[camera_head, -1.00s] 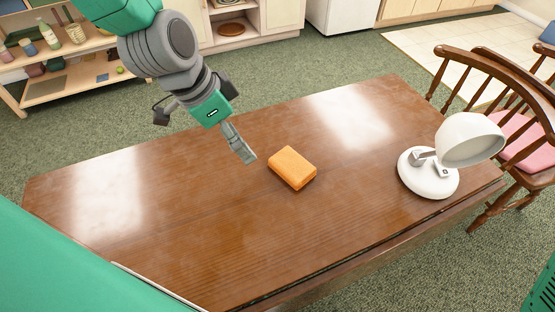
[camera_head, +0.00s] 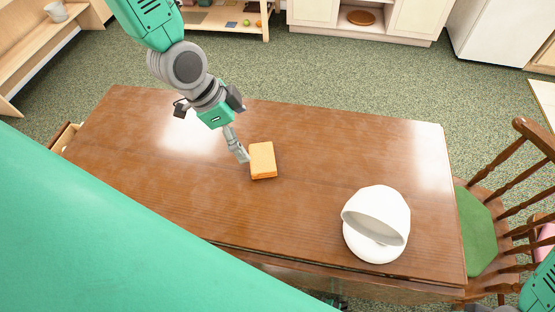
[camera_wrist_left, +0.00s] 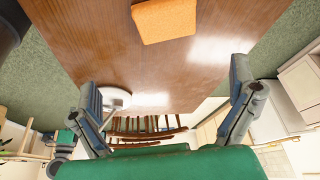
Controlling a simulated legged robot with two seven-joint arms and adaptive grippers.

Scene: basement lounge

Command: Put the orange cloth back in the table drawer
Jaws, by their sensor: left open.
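The orange cloth (camera_head: 262,161), a folded block, lies on the brown wooden table (camera_head: 300,215). It also shows at the top of the left wrist view (camera_wrist_left: 166,18). My left gripper (camera_head: 242,157) is just left of the cloth, close to its edge. In the left wrist view its two fingers are spread wide with nothing between them. A light wooden box-like part (camera_head: 64,137), which looks like an open drawer, sticks out at the table's left end; its inside is mostly hidden. Part of my right arm shows at the lower right, but its gripper is not visible.
A white lamp (camera_head: 376,225) stands at the table's front right. A wooden chair with a green seat (camera_head: 476,230) is at the right end. Shelves and cabinets (camera_head: 385,15) stand behind the table. The tabletop around the cloth is otherwise clear.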

